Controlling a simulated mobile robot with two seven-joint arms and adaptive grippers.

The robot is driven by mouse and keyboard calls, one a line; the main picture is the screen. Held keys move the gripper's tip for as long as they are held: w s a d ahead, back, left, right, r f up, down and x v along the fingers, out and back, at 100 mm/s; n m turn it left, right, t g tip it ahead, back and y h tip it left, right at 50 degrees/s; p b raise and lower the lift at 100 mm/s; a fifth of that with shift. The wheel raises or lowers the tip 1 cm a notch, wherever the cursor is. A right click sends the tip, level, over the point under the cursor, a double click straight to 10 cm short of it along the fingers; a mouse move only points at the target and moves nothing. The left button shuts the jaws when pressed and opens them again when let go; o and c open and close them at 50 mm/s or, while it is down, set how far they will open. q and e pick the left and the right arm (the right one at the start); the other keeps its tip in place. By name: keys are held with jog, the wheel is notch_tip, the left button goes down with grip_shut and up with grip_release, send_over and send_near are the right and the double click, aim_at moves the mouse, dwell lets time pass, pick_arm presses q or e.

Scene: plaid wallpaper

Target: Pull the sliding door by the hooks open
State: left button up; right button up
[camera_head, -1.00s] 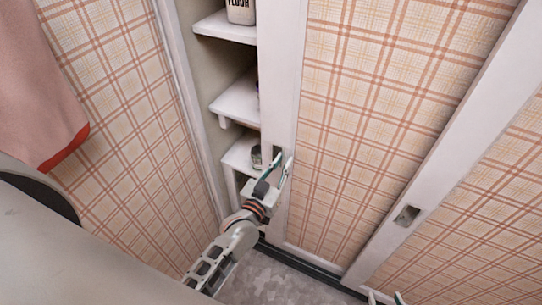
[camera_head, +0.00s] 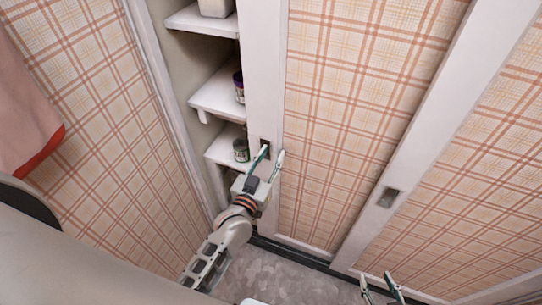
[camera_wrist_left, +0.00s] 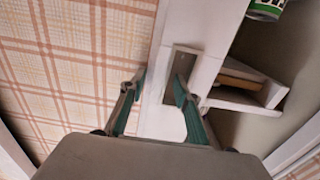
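The sliding door has a white frame (camera_head: 262,60) and a plaid panel (camera_head: 335,120), with an open gap at its left. A recessed pull (camera_head: 265,144) is in its left frame; it also shows in the left wrist view (camera_wrist_left: 179,64). My left gripper (camera_head: 272,157) is at this pull with its fingers apart. In the left wrist view (camera_wrist_left: 158,90), one fingertip is at the recess and the other is over the door's face; contact is unclear. My right gripper (camera_head: 380,287) is at the bottom edge, fingers apart, apparently empty. No projecting hooks show.
White shelves (camera_head: 215,98) behind the gap hold a purple jar (camera_head: 239,86) and a small jar (camera_head: 241,151). Another recessed pull (camera_head: 388,197) is in the white frame further right. A pink cloth (camera_head: 25,110) hangs at left. Grey floor (camera_head: 275,275) is clear below.

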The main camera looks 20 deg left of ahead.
pick_arm(q)
jog(key=s+a, duration=0.1)
jog(key=s, duration=1.1)
